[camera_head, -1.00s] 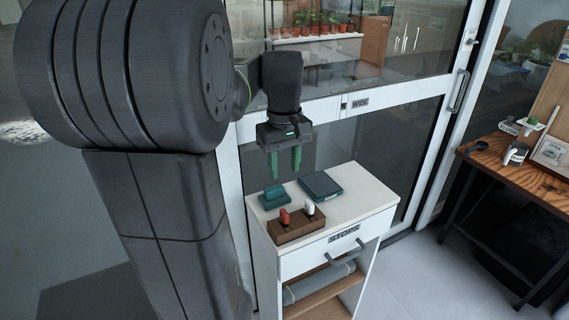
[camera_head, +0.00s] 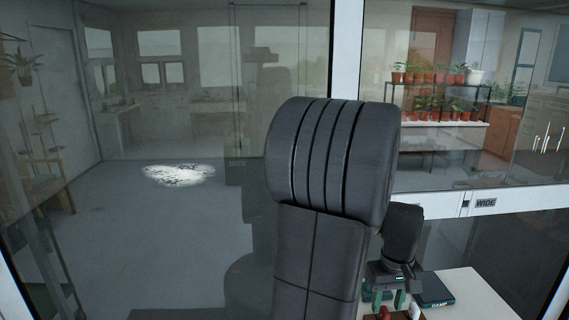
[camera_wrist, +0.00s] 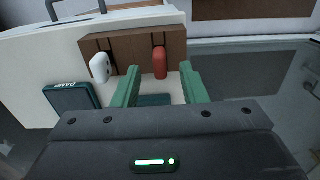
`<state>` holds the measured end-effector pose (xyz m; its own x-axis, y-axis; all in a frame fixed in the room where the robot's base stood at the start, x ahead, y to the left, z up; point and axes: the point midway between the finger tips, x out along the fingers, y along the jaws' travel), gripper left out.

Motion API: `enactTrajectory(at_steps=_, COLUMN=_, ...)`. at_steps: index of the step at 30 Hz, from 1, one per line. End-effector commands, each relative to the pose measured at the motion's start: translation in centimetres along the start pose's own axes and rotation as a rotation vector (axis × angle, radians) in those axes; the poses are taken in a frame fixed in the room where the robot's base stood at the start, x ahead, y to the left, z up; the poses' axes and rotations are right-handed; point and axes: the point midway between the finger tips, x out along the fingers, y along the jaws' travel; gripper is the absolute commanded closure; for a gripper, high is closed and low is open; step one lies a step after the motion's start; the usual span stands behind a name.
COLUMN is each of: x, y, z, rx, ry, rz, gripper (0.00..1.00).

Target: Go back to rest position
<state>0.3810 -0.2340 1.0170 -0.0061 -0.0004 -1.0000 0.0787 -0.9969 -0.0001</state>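My gripper (camera_head: 388,298) hangs fingers-down over the white cabinet top (camera_head: 464,284), at the lower right of the head view. In the wrist view its two green fingers (camera_wrist: 161,84) stand apart with nothing held between them. A teal block (camera_wrist: 154,99) shows past the gap between the fingers, partly hidden by my gripper body. A brown wooden holder (camera_wrist: 140,48) carries a white piece (camera_wrist: 101,67) and a red piece (camera_wrist: 160,62). My arm fills the middle of the head view and hides part of the scene.
A dark teal box marked DAMP (camera_wrist: 72,97) lies on the cabinet top beside the holder; it also shows in the head view (camera_head: 434,289). Glass panels with a white frame (camera_head: 345,60) stand in front. Potted plants (camera_head: 436,76) are on shelves behind the glass.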

Motion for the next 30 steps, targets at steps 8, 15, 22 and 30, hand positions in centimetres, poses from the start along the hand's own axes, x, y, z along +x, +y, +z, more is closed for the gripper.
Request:
enactTrajectory(at_steps=8, x=1.5, y=0.0, z=0.0, rx=0.000, ry=0.002, rz=0.001, gripper=0.61)
enactTrajectory(at_steps=15, x=1.5, y=0.0, z=0.0, rx=0.000, ry=0.001, rz=0.001, gripper=0.61)
enactTrajectory(at_steps=22, x=1.5, y=-0.2, z=0.1, rx=0.000, ry=0.001, rz=-0.002, gripper=0.61)
enactTrajectory(at_steps=30, x=1.6, y=-2.4, z=0.8, rx=0.006, ry=0.001, rz=-0.027, gripper=0.61)
